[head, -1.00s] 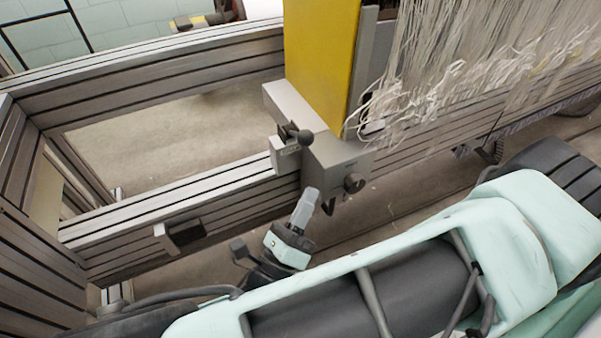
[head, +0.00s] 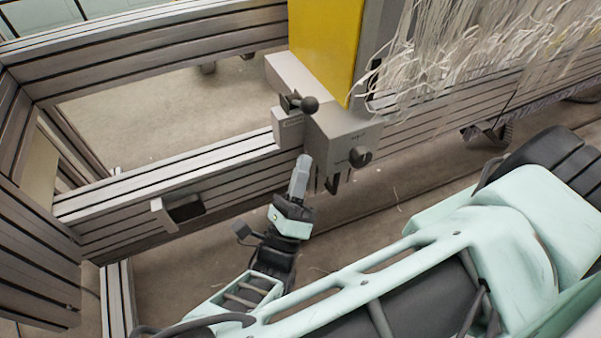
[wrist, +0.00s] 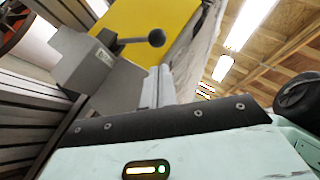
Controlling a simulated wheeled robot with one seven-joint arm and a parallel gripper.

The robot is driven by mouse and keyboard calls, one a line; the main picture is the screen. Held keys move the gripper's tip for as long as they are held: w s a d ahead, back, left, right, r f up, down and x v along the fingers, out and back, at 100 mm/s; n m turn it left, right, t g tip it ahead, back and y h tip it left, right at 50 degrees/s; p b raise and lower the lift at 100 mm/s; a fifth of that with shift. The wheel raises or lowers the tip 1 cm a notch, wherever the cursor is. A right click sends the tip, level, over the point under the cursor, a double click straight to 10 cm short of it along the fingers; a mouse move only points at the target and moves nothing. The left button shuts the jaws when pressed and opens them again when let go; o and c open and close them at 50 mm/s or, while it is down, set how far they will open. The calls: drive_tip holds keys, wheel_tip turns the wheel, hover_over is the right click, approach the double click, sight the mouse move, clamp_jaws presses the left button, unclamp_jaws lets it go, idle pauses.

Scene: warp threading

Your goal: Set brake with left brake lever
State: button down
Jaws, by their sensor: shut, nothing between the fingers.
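The left brake lever (head: 308,104) is a dark bar with a round black ball knob, on top of a grey metal box (head: 345,130) beside the yellow post. In the wrist view the lever's ball knob (wrist: 156,38) shows beyond the fingers, up and slightly left. My gripper (head: 303,160) is shut and empty. Its grey fingertips are in front of the box, below the ball knob in the head view, and appear apart from the knob. In the wrist view the fingers (wrist: 156,85) point up toward the box and knob.
A yellow post (head: 325,45) rises behind the box, with loose white threads (head: 450,60) to its right. A black round knob (head: 360,156) sticks out of the box front. Slotted metal rails (head: 180,180) run left, with a small dark bracket (head: 185,208).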

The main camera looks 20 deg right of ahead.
sight(307, 107)
drive_tip(key=b+x, duration=0.1)
drive_tip(key=x, duration=0.5)
drive_tip(key=shift+w+d+r, duration=0.2)
drive_tip(key=shift+w+d, duration=0.05)
drive_tip(key=shift+r, duration=0.15)
